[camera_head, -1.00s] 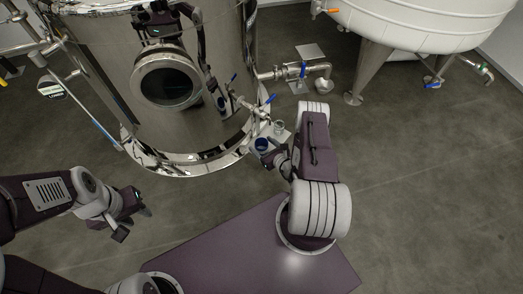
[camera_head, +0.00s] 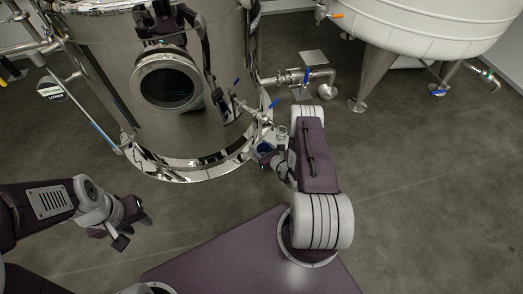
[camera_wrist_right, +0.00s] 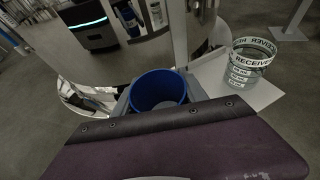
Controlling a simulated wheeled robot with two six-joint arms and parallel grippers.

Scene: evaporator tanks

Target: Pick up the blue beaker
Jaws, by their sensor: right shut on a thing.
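The blue beaker (camera_wrist_right: 158,90) stands upright with its open top facing the camera in the right wrist view. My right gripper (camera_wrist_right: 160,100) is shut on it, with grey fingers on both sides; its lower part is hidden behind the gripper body. In the head view the blue beaker (camera_head: 264,148) shows small beside the steel tank, at the end of my right arm, where my right gripper (camera_head: 268,155) partly covers it. My left gripper (camera_head: 132,232) hangs over the floor at the left, empty, its fingers apart.
A clear beaker with "RECEIVER" lettering (camera_wrist_right: 250,62) stands on a pale plate (camera_wrist_right: 262,95), close to the right of the blue beaker. The steel tank (camera_head: 200,130) with valves rises just beyond. A white tank (camera_head: 430,25) stands at the back right. Open floor lies right.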

